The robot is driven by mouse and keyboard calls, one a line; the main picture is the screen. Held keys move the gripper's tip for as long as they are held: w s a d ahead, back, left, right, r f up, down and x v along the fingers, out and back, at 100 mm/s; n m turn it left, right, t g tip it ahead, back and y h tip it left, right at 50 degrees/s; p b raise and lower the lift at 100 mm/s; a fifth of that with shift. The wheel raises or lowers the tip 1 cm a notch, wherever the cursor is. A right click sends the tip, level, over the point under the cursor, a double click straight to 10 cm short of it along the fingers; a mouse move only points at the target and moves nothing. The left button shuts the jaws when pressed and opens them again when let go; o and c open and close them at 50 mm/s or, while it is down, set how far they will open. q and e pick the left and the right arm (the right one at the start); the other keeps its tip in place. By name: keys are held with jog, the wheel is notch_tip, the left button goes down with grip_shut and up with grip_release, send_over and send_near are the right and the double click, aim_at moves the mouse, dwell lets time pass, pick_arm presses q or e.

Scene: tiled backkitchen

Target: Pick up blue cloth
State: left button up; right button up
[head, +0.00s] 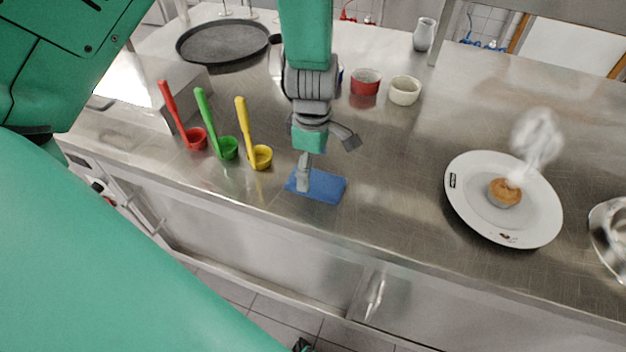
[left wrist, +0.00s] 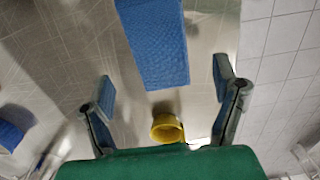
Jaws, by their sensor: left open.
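The blue cloth (head: 326,187) lies flat on the steel counter near its front edge. My left gripper (head: 305,182) is above it, pointing down, with a fingertip overlapping the cloth's left part in the head view. In the left wrist view the cloth (left wrist: 158,45) is ahead of the spread fingers of my left gripper (left wrist: 163,88), with nothing between the fingertips. The gripper is open. Whether a finger touches the cloth I cannot tell. My right gripper is not in view.
Red (head: 194,138), green (head: 227,148) and yellow (head: 261,157) ladles stand left of the cloth. The yellow one also shows in the left wrist view (left wrist: 166,129). A white plate (head: 463,207) with a small pastry (head: 504,193) is at right. Red (head: 365,83) and cream (head: 404,91) bowls are behind.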

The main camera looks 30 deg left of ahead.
aim_at(315, 180)
pick_arm(q)
jog(key=f, duration=0.3)
jog(key=shift+d+f, duration=0.3)
jog(key=shift+d, duration=0.1)
jog(key=shift+w+d+f, duration=0.1)
jog(key=shift+d+f, duration=0.15)
jog(key=shift+a, duration=0.5)
jog(key=c, duration=1.3)
jog(key=shift+o, duration=0.2)
jog(key=shift+d+r, duration=0.1)
jog(key=shift+r, duration=0.05)
notch_tip(315, 180, up, 10)
jog(key=o, duration=0.4)
jog(key=shift+d, duration=0.1)
jog(key=shift+c, duration=1.4)
